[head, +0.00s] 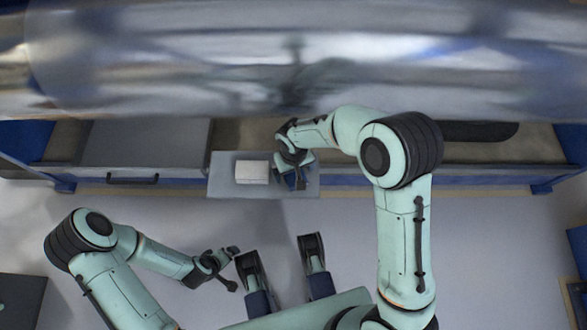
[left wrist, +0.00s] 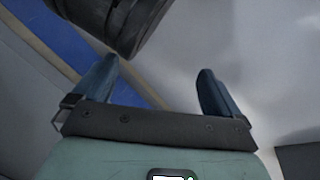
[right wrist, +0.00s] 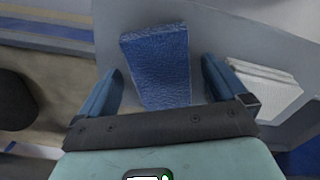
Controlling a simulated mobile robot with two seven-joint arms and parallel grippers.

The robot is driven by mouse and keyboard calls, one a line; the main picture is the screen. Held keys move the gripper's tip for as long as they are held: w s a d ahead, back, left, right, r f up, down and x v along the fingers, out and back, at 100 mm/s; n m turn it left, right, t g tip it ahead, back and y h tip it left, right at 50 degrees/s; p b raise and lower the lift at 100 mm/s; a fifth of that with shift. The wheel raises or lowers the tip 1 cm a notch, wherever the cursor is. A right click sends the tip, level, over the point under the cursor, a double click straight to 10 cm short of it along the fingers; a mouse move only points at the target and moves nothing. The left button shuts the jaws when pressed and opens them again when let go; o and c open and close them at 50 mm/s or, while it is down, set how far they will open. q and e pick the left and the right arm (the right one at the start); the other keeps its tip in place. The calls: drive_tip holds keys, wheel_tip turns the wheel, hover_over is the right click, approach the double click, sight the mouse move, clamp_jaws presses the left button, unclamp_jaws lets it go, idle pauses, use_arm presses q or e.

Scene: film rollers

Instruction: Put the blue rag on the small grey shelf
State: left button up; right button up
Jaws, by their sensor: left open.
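The blue rag (right wrist: 158,66) is a flat, textured rectangle on the small grey shelf (head: 222,185). The shelf's grey surface also shows around it in the right wrist view (right wrist: 118,18). My right gripper (head: 293,180) is over the right part of the shelf. In the right wrist view its blue fingers (right wrist: 160,68) are apart on either side of the rag, with gaps showing. In the head view the gripper largely hides the rag. My left gripper (head: 231,268) is open and empty, over the floor in front of the shelf.
A white block (head: 252,172) lies on the shelf left of my right gripper, and shows at the right in the right wrist view (right wrist: 262,92). A large shiny roller (head: 300,60) spans the back. A grey box with a handle (head: 140,150) is left of the shelf.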

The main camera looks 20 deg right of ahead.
drive_tip(key=shift+r, duration=0.1)
wheel_tip(320, 180, up, 6)
drive_tip(key=shift+f+p, duration=0.2)
drive_tip(key=shift+p, duration=0.7)
use_arm(q)
drive_tip(key=r, duration=0.1)
drive_tip(key=d+r+p, duration=0.1)
drive_tip(key=r, duration=0.1)
drive_tip(key=d+r, duration=0.1)
drive_tip(key=shift+s+r+p, duration=0.2)
drive_tip(key=shift+r+p, duration=0.1)
use_arm(e)
wheel_tip(320, 180, up, 6)
drive_tip(key=shift+r, duration=0.15)
